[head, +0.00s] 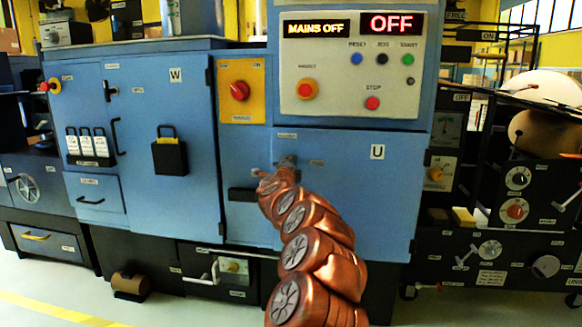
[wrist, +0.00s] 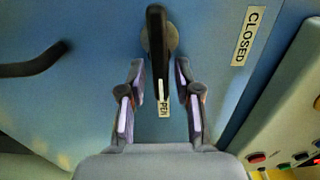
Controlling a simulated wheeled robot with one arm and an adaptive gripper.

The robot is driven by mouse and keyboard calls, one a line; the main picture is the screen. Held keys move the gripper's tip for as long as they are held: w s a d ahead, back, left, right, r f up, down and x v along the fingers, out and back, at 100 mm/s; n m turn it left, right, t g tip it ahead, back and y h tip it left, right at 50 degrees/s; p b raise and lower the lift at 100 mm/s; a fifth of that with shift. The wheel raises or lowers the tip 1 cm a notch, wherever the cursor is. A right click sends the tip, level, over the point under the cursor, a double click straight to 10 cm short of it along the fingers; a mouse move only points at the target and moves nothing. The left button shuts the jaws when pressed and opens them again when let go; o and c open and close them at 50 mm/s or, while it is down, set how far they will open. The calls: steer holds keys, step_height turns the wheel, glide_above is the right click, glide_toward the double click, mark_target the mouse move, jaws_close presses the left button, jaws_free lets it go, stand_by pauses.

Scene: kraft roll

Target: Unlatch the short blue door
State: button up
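The short blue door (head: 350,210), marked U, is on the front of the machine under the control panel and looks shut. Its black latch lever (wrist: 157,50) fills the upper middle of the wrist view. The lever partly covers a label ending in "PEN" (wrist: 163,106). A "CLOSED" label (wrist: 248,36) is to its right in that view. My gripper (wrist: 160,95) is open, with one finger on each side of the lever and visible gaps between. In the head view my gripper (head: 284,168) is at the door's upper left, and my copper arm hides part of the door.
A taller blue door (head: 190,110), marked W, stands to the left. The control panel (head: 350,65) above has buttons and reads "MAINS OFF" and "OFF". A curved black handle (wrist: 35,62) is at left in the wrist view. Open floor shows at lower left.

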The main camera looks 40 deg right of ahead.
steer(key=shift+o, duration=0.2)
steer(key=shift+a, duration=0.2)
steer(key=v, duration=1.1)
steer(key=shift+s+a, duration=0.25)
steer(key=shift+a, duration=0.05)
steer(key=shift+r, duration=0.15)
stand_by(0.5)
